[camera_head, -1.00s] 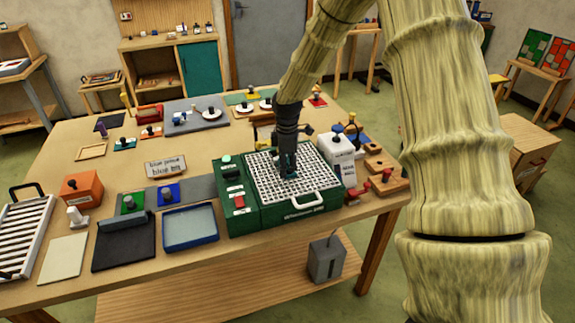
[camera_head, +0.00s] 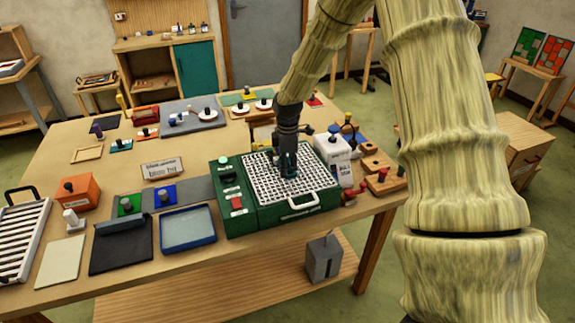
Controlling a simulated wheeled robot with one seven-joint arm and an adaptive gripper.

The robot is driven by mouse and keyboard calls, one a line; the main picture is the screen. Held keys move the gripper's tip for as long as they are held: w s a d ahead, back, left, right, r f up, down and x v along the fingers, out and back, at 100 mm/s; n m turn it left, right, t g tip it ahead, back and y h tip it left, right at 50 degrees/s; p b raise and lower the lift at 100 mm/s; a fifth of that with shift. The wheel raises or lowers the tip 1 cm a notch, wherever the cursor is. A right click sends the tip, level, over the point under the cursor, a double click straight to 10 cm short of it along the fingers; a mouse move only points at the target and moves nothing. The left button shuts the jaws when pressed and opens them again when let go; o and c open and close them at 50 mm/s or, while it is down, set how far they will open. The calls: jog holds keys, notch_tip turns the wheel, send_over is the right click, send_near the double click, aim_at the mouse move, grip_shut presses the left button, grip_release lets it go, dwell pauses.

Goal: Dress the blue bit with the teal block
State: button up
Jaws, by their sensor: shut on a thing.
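My gripper (camera_head: 288,168) points straight down over the white grid (camera_head: 315,178) of the green machine. Its fingers are shut on a small teal piece, which looks like the teal block; the fingers hide most of it. The piece is low at the grid, near its middle; I cannot tell whether it touches. The blue bit cannot be made out at this size and may be hidden by the gripper. The green machine (camera_head: 232,222) has a green button and a red switch on its left part and a white handle in front.
A white container (camera_head: 332,150) stands close to the right of the grid. A blue tray (camera_head: 187,230), a black mat (camera_head: 120,250) and a sign (camera_head: 162,168) lie to the left. Wooden blocks with red knobs (camera_head: 382,175) are at the right edge. Bare tabletop shows at the left back.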

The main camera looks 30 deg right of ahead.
jog(key=shift+s+d+p, duration=0.2)
jog(key=shift+d+p, duration=0.1)
jog(key=shift+d, duration=0.4)
jog(key=shift+a, duration=0.2)
dwell(0.4)
jog(key=shift+w+a, duration=0.1)
jog(key=shift+a, duration=0.4)
jog(key=shift+w+a, duration=0.1)
jog(key=shift+a, duration=0.15)
dwell(0.4)
jog(key=shift+s+p, duration=0.2)
jog(key=shift+p, duration=0.1)
jog(key=shift+s+a, duration=0.25)
jog(key=shift+s, duration=0.6)
jog(key=shift+s+r+p, duration=0.2)
jog(key=shift+r+p, duration=0.4)
jog(key=shift+p, duration=0.1)
jog(key=r+p, duration=0.1)
jog(key=s+r+p, duration=0.2)
jog(key=shift+s+a+r, duration=0.2)
jog(key=shift+a+r, duration=0.15)
jog(key=shift+r, duration=0.05)
